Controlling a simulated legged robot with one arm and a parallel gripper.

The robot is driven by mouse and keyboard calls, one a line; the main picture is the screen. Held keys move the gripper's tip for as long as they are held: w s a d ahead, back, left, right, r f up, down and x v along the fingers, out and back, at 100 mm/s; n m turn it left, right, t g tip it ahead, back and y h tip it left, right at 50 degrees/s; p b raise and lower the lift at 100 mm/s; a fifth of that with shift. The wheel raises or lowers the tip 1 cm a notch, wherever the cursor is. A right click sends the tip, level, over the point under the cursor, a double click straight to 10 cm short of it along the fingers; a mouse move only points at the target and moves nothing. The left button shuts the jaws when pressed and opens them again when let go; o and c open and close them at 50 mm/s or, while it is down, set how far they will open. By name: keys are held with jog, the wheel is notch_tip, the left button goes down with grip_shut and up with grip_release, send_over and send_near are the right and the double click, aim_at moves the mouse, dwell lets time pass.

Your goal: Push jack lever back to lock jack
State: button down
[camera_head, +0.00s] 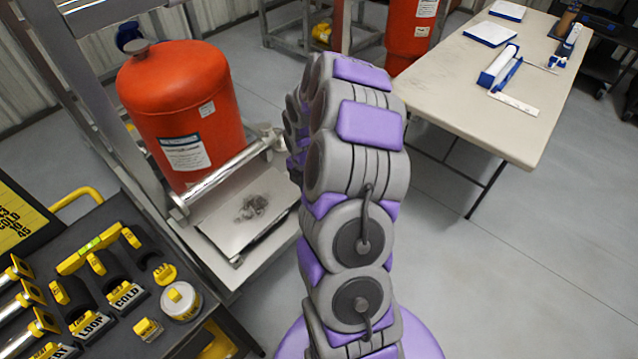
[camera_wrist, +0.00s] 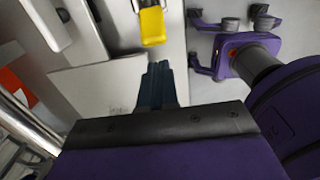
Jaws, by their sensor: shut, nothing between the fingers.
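In the wrist view, a lever with a bright yellow grip (camera_wrist: 152,24) comes in from the top edge; it appears to be the jack lever. My gripper (camera_wrist: 158,68) points up at it from below, its dark fingers together and empty. A small gap shows in the picture between the fingertips and the end of the yellow grip; the true distance is unclear. In the head view, my arm covers the area around my gripper, and I cannot make out the lever or the jack body there.
A red tank (camera_head: 180,110) stands on a metal frame, with a metal bar (camera_head: 228,172) and plate (camera_head: 245,215) in front. A dark tool cart (camera_head: 120,220) with yellow-labelled tools is at lower left. A beige table (camera_head: 480,75) stands at upper right. Floor at right is clear.

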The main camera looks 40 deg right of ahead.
jog(key=shift+d, duration=0.1)
jog(key=shift+w+d+p, duration=0.1)
jog(key=shift+d+p, duration=0.65)
jog(key=shift+d, duration=0.75)
jog(key=shift+w+d+p, duration=0.1)
jog(key=shift+d+p, duration=0.55)
jog(key=shift+d, duration=0.6)
jog(key=shift+a+r+p, duration=0.15)
jog(key=shift+r+p, duration=0.4)
jog(key=shift+r, duration=0.6)
jog(key=shift+a+r+p, duration=0.2)
jog(key=shift+r+p, duration=0.4)
jog(key=shift+r, duration=0.6)
jog(key=shift+a+r+p, duration=0.15)
jog(key=shift+r+p, duration=0.4)
jog(key=shift+r, duration=0.6)
